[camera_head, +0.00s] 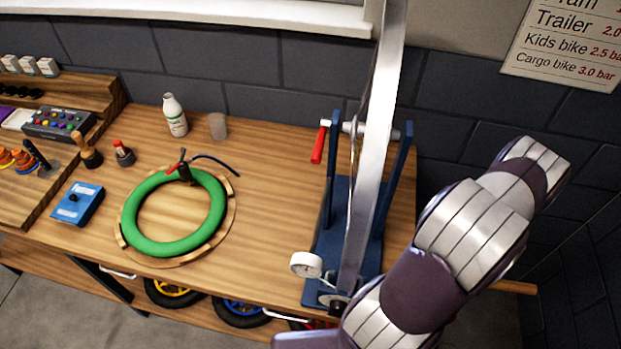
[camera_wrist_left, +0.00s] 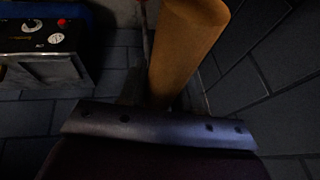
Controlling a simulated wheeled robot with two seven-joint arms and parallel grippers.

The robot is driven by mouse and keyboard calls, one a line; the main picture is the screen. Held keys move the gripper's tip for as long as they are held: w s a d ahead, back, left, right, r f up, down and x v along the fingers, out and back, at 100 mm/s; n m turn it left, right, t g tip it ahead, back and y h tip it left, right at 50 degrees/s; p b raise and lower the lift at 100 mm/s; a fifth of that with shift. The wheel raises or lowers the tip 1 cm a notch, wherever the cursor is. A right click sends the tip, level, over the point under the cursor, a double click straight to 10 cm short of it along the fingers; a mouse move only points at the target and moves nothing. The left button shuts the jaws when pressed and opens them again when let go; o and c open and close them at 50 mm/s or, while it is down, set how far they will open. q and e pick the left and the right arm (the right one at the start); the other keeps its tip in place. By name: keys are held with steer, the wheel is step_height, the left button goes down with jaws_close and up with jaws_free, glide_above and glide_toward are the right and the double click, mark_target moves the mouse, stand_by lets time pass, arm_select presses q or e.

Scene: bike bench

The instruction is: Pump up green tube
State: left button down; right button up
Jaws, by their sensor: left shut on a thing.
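The green tube (camera_head: 132,228) lies flat as a ring on a round wooden holder (camera_head: 231,205) on the bench. A dark upright piece with a red lever (camera_head: 172,169) stands at its far side, and a thin dark hose (camera_head: 222,163) runs right from there. In the left wrist view my left gripper (camera_wrist_left: 158,122) is shut on a thick wooden handle (camera_wrist_left: 185,50). A wooden bar end (camera_head: 517,287) shows right of my arm in the head view; I cannot tell if it is the same handle. My right gripper is not in view.
A white bottle (camera_head: 175,115), grey cup (camera_head: 217,126) and blue box (camera_head: 77,204) stand around the tube. A dark machine with a red button (camera_wrist_left: 45,38) is near the handle.

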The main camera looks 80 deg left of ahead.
arm_select(q)
step_height(320, 180, down, 19)
steer(key=b, duration=1.5)
steer(key=shift+r+b, duration=0.15)
steer(key=shift+b, duration=0.15)
steer(key=c, duration=0.8)
jaws_free()
steer(key=shift+r, duration=0.1)
steer(key=shift+o, duration=0.5)
steer(key=shift+a, duration=0.1)
steer(key=w+d+r, duration=0.2)
steer(key=d+r, duration=0.9)
steer(key=shift+w+p, duration=0.25)
steer(key=shift+p, duration=0.15)
